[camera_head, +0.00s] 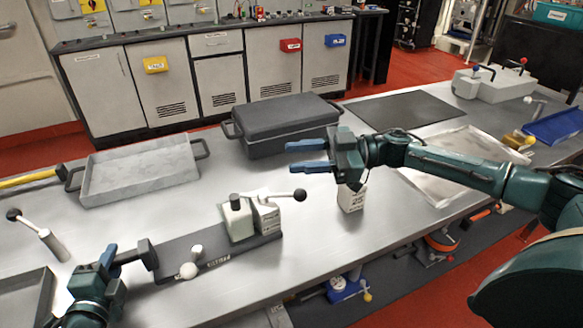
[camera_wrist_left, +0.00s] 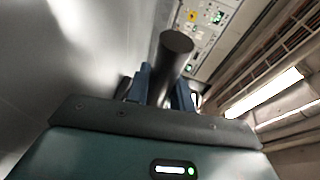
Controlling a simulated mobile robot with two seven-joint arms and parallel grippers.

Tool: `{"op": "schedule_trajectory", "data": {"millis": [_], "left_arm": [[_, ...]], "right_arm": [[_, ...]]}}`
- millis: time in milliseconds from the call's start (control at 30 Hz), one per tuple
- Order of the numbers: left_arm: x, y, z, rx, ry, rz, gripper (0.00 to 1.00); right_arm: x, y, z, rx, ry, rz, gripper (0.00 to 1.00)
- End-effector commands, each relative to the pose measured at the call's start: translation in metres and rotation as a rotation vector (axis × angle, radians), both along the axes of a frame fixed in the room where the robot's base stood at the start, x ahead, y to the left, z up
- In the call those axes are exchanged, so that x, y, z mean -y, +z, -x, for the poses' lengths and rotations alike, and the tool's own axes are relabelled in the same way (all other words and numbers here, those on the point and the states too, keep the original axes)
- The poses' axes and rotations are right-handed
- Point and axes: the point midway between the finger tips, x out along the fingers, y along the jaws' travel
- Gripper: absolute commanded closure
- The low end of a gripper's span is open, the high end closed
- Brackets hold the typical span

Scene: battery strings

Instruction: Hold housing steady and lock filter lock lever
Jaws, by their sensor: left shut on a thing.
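The housing (camera_head: 210,262) is a long dark base on the metal bench, with a pale block (camera_head: 238,218) at its right end. A lever (camera_head: 277,196) with a black knob sticks out to the right from that block. A shorter lever with a pale ball knob (camera_head: 188,270) stands mid-base. My left gripper (camera_head: 128,255) is at the base's left end, its blue fingers shut on a dark cylindrical handle (camera_wrist_left: 172,55). My right gripper (camera_head: 290,157) is open and empty, above the bench, beyond the black-knobbed lever. Which lever is the filter lock lever I cannot tell.
A white labelled container (camera_head: 352,198) stands below my right gripper. A dark lidded case (camera_head: 285,122) and a grey tray (camera_head: 142,172) lie behind. A black-knobbed lever (camera_head: 38,234) stands at left.

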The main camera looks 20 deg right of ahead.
Motion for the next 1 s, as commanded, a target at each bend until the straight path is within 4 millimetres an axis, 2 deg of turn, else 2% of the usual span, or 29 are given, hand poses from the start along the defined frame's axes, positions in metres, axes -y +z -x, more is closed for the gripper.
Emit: {"op": "schedule_trajectory", "data": {"millis": [33, 167, 300, 433, 533, 767, 1000], "left_arm": [[-0.001, -0.011, 0.003, -0.023, 0.005, -0.006, 1.0], [-0.001, -0.011, 0.003, -0.023, 0.005, -0.006, 1.0], [-0.001, -0.011, 0.003, -0.023, 0.005, -0.006, 1.0], [-0.001, -0.011, 0.003, -0.022, 0.005, -0.006, 1.0], [-0.002, -0.011, 0.003, -0.022, 0.005, -0.006, 1.0], [-0.002, -0.011, 0.003, -0.022, 0.005, -0.006, 1.0], [-0.002, -0.011, 0.003, -0.022, 0.005, -0.006, 1.0]], "right_arm": [[-0.005, -0.004, 0.002, 0.013, 0.005, -0.005, 0.66], [-0.024, -0.017, 0.012, 0.106, 0.01, -0.02, 0.77], [-0.05, -0.034, 0.029, 0.279, -0.016, -0.047, 0.88], [-0.066, -0.047, 0.045, 0.455, -0.087, -0.06, 0.99], [-0.073, -0.055, 0.058, 0.584, -0.165, -0.053, 1.0], [-0.066, -0.076, 0.086, 0.848, -0.4, 0.061, 1.0], [-0.03, -0.102, 0.12, 1.067, -0.645, 0.358, 1.0]]}}
